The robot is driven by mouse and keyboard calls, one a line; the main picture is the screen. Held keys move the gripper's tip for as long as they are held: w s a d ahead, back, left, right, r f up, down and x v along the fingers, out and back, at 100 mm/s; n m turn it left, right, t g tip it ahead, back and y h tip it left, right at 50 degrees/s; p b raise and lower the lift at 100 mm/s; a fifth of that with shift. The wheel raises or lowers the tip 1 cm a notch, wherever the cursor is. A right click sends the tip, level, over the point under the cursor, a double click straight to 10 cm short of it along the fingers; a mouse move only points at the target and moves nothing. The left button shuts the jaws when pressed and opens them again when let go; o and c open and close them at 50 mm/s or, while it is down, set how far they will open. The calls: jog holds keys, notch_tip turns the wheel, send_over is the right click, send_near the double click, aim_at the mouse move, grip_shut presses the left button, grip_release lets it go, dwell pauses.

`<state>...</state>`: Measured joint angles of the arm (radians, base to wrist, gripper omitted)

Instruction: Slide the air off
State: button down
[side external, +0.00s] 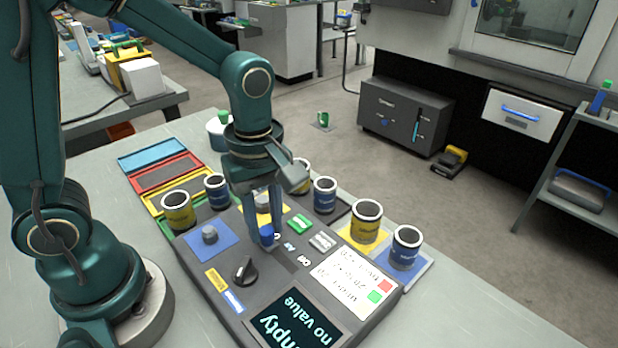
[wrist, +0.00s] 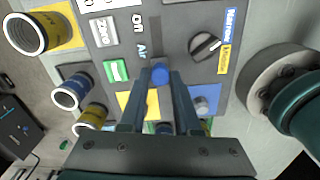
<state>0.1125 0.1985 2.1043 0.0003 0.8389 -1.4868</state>
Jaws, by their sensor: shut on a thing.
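The air slider has a blue knob (side external: 267,231), which also shows in the wrist view (wrist: 160,73). It stands on the grey control panel (side external: 208,311), beside the white "Air" lettering. In the wrist view the fingers (wrist: 160,78) cover the panel just beside the knob.
A rotary knob (side external: 245,270), a green button (side external: 299,224) and a grey Zero button (side external: 322,242) are close by. The display (side external: 297,325) reads "Empty, no value". Several yellow and blue cups, including one yellow cup (side external: 366,222), stand around the panel's far side and left end.

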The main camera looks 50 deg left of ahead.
aim_at(290, 266)
dwell(0.9)
jog(key=shift+d, duration=2.75)
jog(key=c, duration=0.6)
grip_release()
jog(key=shift+r, duration=2.6)
